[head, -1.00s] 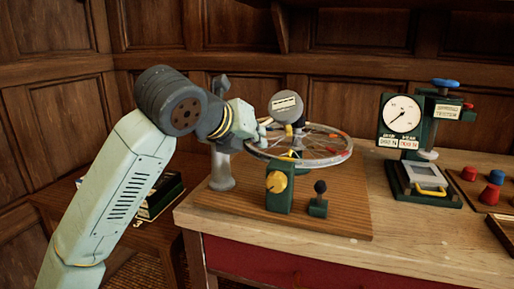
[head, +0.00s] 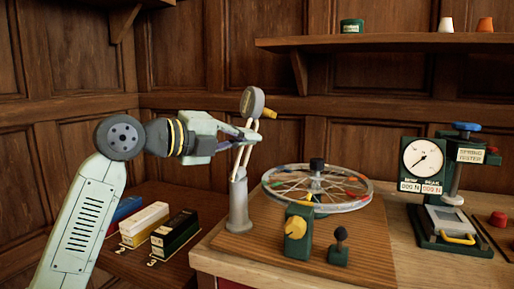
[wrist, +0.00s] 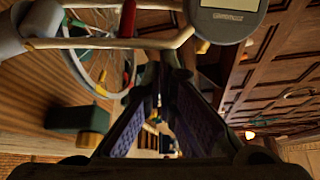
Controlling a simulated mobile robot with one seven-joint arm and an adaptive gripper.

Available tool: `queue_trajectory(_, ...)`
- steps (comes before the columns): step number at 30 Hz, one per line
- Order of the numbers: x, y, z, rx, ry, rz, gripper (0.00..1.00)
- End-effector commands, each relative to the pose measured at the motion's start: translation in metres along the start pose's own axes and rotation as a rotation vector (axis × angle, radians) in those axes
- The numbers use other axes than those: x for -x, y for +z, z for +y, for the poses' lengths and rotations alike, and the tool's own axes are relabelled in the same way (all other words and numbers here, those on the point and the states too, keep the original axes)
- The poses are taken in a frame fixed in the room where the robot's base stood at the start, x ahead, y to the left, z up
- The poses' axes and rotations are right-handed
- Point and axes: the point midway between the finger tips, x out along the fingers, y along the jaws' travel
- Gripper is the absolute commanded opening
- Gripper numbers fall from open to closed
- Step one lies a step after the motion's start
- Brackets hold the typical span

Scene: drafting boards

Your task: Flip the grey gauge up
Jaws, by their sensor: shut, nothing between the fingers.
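The grey gauge (head: 252,102) is a round head on cream rods (head: 244,160) that rise from a grey post (head: 238,205) on the wooden base. It stands up high, leaning slightly right, clear of the spoked wheel (head: 318,190). My gripper (head: 253,136) is shut and empty, with its fingertips at the upper rods just below the gauge; I cannot tell if they touch. In the wrist view the gauge (wrist: 230,22) shows its display at the top right, and the rods (wrist: 110,43) cross ahead of my shut fingers (wrist: 162,66).
A green block with a yellow knob (head: 298,228) and a small black-knobbed lever (head: 339,245) stand in front of the wheel. A spring tester (head: 446,185) stands to the right. Boxes (head: 145,222) sit on a lower table at left. A shelf (head: 400,41) hangs above.

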Motion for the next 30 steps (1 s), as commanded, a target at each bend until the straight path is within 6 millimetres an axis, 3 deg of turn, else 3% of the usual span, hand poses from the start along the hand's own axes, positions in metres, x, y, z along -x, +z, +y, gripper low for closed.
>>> queue_trajectory(15, 0.022, 0.037, 0.002, 0.318, -0.190, -0.001, 0.00)
queue_trajectory(30, 0.026, 0.044, 0.004, 0.391, -0.233, 0.001, 0.00)
